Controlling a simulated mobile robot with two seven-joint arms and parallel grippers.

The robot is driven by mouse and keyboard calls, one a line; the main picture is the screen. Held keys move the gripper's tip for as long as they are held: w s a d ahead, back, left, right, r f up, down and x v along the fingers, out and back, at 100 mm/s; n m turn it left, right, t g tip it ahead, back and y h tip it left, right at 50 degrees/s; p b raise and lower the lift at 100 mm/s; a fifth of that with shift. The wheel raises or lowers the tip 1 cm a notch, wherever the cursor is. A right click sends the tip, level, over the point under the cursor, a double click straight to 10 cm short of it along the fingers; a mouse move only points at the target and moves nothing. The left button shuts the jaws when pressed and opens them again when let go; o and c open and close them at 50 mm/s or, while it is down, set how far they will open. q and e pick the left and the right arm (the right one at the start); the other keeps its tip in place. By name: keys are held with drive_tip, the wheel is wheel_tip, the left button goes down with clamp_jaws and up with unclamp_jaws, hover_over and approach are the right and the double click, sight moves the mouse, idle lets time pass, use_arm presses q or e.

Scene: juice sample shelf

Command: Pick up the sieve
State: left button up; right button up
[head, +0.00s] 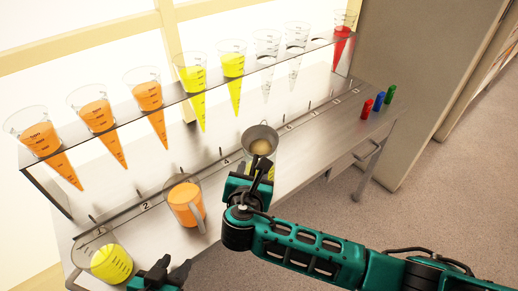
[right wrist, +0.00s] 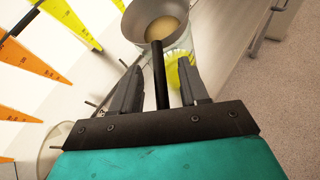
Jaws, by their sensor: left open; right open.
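The sieve (head: 260,140) is a grey metal bowl with a tan mesh bottom and a dark handle. It rests on top of a clear container with yellow contents on the counter. In the right wrist view the sieve bowl (right wrist: 158,22) is at the top, and its black handle (right wrist: 159,75) runs down between the two fingers. My right gripper (head: 262,168) is open around the handle; in the wrist view the fingers (right wrist: 160,85) stand apart from it on both sides. My left gripper (head: 168,266) is open and empty at the bottom, near a jug of yellow juice (head: 111,263).
A jug of orange juice (head: 185,200) stands left of my right gripper. A shelf (head: 210,92) above holds several cones, orange, yellow, clear and red. Red, blue and green small items (head: 378,102) stand at the counter's right end. The counter (head: 300,140) right of the sieve is clear.

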clamp_jaws()
idle(0.6)
